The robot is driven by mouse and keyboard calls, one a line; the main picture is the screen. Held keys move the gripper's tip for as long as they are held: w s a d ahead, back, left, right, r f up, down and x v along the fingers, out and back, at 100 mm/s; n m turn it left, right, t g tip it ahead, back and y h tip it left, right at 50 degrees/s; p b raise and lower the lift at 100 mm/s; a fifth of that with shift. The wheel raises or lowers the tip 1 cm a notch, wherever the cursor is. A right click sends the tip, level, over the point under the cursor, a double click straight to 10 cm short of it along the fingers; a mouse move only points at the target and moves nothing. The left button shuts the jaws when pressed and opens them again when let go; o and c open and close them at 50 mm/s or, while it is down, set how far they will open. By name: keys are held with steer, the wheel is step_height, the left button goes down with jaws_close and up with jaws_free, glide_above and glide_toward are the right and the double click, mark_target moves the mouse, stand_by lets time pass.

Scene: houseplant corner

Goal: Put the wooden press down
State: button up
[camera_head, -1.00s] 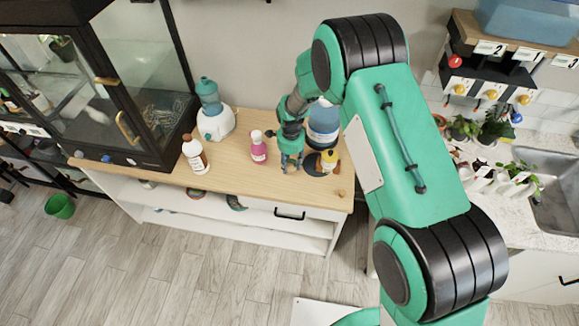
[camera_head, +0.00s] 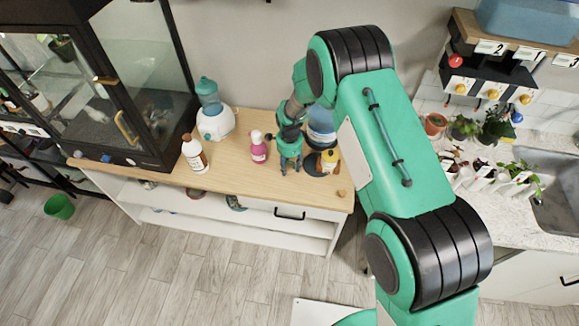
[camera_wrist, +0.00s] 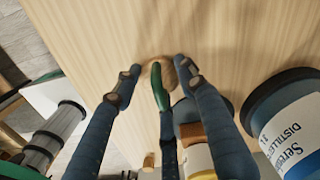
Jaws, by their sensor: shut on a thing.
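The wooden press (camera_wrist: 155,68) shows in the wrist view as a small rounded brown piece between my fingertips, partly covered by a green finger. My gripper (camera_wrist: 157,80) is shut on it, close over the pale wooden worktop (camera_wrist: 90,30). I cannot tell whether the press touches the wood. In the head view my gripper (camera_head: 290,164) points down over the worktop (camera_head: 230,180), between the pink bottle and the yellow bottle. The press cannot be made out there.
A pink bottle (camera_head: 259,152) stands left of my gripper. A yellow bottle (camera_head: 329,160) and a large blue bottle (camera_head: 321,127) stand close on the right. A small wooden piece (camera_head: 341,193) lies near the front right corner. The worktop's front middle is clear.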

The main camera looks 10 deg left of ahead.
steer(key=shift+f, duration=0.15)
steer(key=o, duration=1.2)
step_height(320, 180, up, 12)
steer(key=shift+r+p, duration=0.15)
steer(key=shift+p, duration=0.5)
steer(key=shift+r, duration=0.1)
